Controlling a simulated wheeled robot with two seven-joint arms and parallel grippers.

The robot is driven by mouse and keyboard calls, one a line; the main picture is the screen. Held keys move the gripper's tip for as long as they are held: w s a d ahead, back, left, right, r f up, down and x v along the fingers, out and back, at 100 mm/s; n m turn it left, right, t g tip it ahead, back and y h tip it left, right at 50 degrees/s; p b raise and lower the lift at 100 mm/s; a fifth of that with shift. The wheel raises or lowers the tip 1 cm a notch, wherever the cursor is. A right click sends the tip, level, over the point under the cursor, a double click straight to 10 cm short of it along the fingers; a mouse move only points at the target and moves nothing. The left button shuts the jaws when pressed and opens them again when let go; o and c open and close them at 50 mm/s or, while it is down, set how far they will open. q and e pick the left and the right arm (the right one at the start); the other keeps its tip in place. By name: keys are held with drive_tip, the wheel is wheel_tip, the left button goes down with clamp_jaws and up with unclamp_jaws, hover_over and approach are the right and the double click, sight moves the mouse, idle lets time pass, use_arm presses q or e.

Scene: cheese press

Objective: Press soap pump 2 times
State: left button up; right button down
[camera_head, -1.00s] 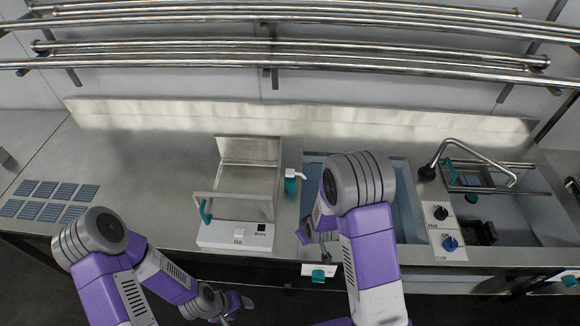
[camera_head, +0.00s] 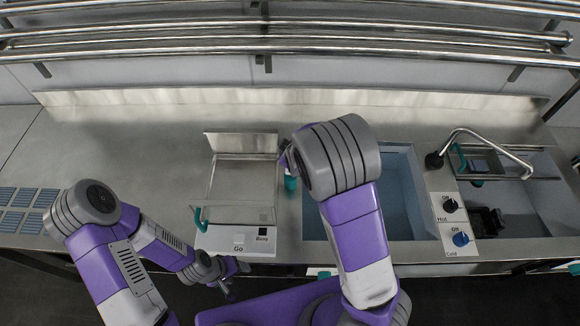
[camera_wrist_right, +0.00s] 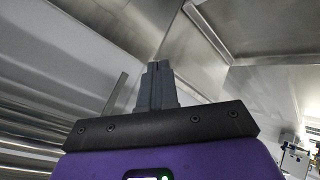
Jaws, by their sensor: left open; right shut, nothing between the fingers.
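The soap pump, a small teal bottle (camera_head: 291,183), stands between the cheese press and the blue-lined sink in the head view. My right arm's grey joint covers its right side and most of its white top. My right gripper is hidden behind that arm in the head view, so I cannot tell whether it touches the pump. In the right wrist view the right gripper (camera_wrist_right: 157,68) is shut and empty, and no pump shows there. My left gripper (camera_head: 238,279) is open and empty, low in front of the counter edge.
The cheese press (camera_head: 235,238) with "Go" and "Busy" marks stands left of the pump. The sink (camera_head: 400,190) lies to the right, with hot and cold knobs (camera_head: 460,239) and a faucet (camera_head: 500,145). Metal rails (camera_head: 300,45) run above. The counter at back left is clear.

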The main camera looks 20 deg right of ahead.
wheel_tip(320, 180, down, 8)
drive_tip(key=b, duration=0.7)
drive_tip(key=shift+f, duration=0.4)
drive_tip(key=shift+b, duration=0.3)
idle(1.1)
drive_tip(key=shift+f+b, duration=0.3)
drive_tip(key=shift+f, duration=0.1)
drive_tip(key=shift+f+b, duration=0.7)
drive_tip(key=shift+f, duration=0.2)
idle(0.7)
drive_tip(key=shift+s+r, duration=0.1)
drive_tip(key=shift+r+p, duration=1.1)
drive_tip(key=shift+r, duration=0.1)
drive_tip(key=shift+r, duration=0.1)
